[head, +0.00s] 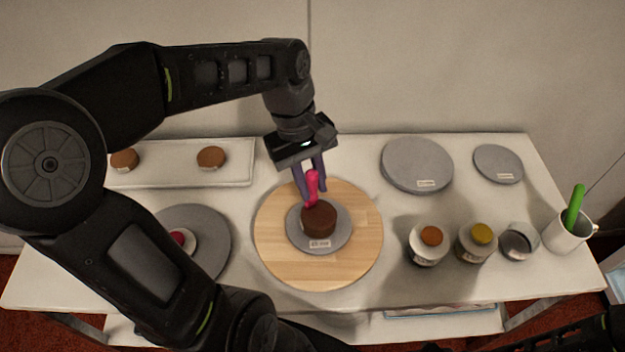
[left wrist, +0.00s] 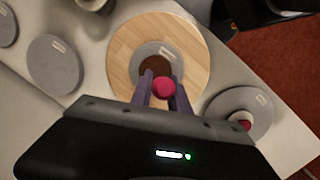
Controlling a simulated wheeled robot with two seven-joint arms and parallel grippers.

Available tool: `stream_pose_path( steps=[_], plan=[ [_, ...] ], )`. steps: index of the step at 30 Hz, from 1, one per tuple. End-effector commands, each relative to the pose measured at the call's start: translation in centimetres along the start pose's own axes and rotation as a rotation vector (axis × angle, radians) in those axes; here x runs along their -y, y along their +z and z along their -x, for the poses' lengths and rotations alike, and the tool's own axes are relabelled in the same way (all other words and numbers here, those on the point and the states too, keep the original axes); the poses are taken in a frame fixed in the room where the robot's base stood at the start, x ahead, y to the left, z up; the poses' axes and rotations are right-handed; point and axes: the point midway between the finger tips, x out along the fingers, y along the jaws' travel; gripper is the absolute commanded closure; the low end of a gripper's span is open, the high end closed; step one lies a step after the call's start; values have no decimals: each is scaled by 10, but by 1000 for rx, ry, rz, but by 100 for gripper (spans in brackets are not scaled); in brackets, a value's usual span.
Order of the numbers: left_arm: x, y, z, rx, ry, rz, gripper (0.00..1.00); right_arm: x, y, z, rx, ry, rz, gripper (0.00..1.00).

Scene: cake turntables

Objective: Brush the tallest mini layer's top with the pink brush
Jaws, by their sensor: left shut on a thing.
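My left gripper (head: 309,185) is shut on the pink brush (head: 312,184) and holds it over a dark brown mini layer (head: 320,221). The brush's lower end is at the layer's back left edge; I cannot tell whether it touches. The layer sits on a small labelled grey disc (head: 333,246) on a round wooden board (head: 365,250). Two lighter brown mini layers, one at left (head: 124,160) and one at right (head: 211,158), sit on a white tray (head: 165,178). In the left wrist view the pink brush (left wrist: 164,87) shows between the fingers, partly covering the dark layer (left wrist: 153,68).
A grey turntable (head: 215,240) at left holds a white dish with something red, partly behind my arm. Two grey discs (head: 417,165) (head: 498,163) lie at back right. Several small jars (head: 428,250) and a white cup (head: 566,236) with a green-handled tool (head: 574,205) stand at right.

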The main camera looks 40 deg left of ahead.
Motion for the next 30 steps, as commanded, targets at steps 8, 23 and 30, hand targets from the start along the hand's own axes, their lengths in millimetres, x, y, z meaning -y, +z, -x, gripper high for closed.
stream_pose_path(
  steps=[8,23,30],
  plan=[
    [2,1,0,0,0,0,100,0,0,1,0,0,0,64],
    [7,5,-1,0,0,0,100,0,0,1,0,0,0,64],
    [9,7,-2,0,-1,0,100,1,0,2,0,0,0,64]
  ],
)
